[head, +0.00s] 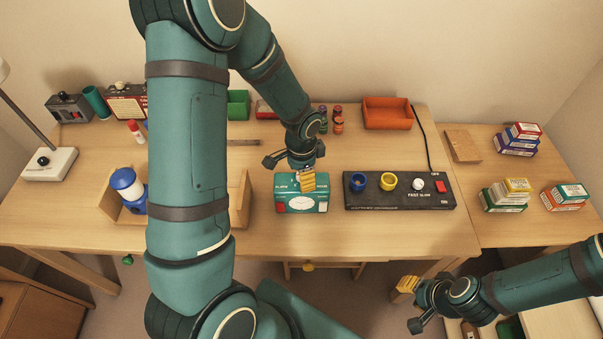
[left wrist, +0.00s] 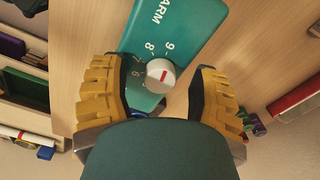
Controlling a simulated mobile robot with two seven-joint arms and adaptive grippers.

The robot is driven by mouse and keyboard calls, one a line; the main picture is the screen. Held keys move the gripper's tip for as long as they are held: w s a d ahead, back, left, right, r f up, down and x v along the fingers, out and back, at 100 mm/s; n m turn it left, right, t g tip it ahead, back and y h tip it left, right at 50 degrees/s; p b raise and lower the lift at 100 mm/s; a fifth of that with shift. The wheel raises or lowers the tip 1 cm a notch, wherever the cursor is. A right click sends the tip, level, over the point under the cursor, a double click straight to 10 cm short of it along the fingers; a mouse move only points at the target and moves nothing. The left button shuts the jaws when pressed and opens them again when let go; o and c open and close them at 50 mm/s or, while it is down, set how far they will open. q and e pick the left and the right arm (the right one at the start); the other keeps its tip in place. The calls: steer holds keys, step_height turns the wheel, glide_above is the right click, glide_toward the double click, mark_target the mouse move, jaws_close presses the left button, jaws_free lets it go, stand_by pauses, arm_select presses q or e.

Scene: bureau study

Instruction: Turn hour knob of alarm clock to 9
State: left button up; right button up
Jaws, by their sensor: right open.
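The green alarm clock (head: 290,205) stands near the front middle of the desk. In the left wrist view its green face (left wrist: 185,30) shows the word ALARM and the numerals 9, 8 and 6. The white hour knob (left wrist: 160,75) has a red mark; which numeral the mark points at I cannot tell for sure. My left gripper (head: 307,180) is over the clock, its yellow fingers (left wrist: 158,90) open on either side of the knob, with gaps showing. In the head view the gripper hides the knob. My right gripper (head: 409,304) is open and empty, in front of the desk at lower right.
A black panel (head: 363,203) with blue, yellow and white knobs and a red switch lies right of the clock. An orange tray (head: 387,113) stands behind it. Stacked small boxes (head: 503,194) are on the right-hand table. My left arm hides part of the wooden tray (head: 112,209).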

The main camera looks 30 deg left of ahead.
arm_select(q)
step_height(320, 180, up, 12)
stand_by(0.6)
stand_by(0.5)
